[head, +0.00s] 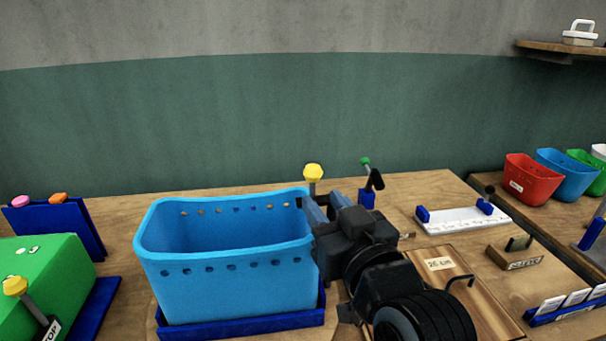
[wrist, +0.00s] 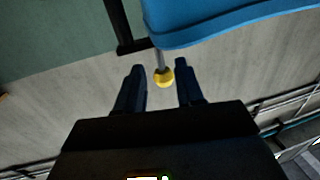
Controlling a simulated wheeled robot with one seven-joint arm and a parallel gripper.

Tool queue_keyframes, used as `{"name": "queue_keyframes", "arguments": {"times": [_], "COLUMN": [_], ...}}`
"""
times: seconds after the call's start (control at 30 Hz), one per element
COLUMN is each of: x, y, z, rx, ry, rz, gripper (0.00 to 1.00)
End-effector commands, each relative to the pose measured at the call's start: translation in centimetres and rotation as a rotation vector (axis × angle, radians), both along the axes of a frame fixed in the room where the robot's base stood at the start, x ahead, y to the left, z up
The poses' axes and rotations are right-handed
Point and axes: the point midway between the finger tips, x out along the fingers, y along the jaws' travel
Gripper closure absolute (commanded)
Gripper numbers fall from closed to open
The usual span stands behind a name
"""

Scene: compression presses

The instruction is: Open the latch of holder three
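A blue perforated basket (head: 225,250) sits in a dark blue holder (head: 240,325) on the bench. A lever with a yellow knob (head: 313,171) stands at the basket's right back corner; no number on this holder is readable. In the wrist view the yellow knob (wrist: 163,78) shows between the two fingers, with a gap on each side. My gripper (head: 323,202) is open and empty at the basket's right side; it also shows in the wrist view (wrist: 161,66). The lower part of the lever is hidden behind my gripper in the head view.
A green box (head: 45,270) with another yellow-knobbed lever (head: 15,286) stands at the left. A green-knobbed lever (head: 365,161) stands behind my arm. A wooden board (head: 440,264) and a white plate (head: 460,219) lie to the right. Red (head: 533,180) and blue bins stand farther right.

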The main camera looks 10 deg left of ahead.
Motion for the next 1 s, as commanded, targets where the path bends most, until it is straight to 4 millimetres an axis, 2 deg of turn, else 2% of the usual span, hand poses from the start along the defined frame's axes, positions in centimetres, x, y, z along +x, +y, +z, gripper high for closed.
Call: {"name": "queue_keyframes", "arguments": {"times": [0.5,0.87,1.0], "x": [6.0,6.6,6.6], "y": [3.1,3.4,3.4], "z": [0.2,0.0,0.0], "rx": [0.001,0.0,0.0], "ry": [0.0,-0.001,-0.001], "rz": [0.0,-0.001,-0.001], "gripper": [0.63,0.63,0.73]}}
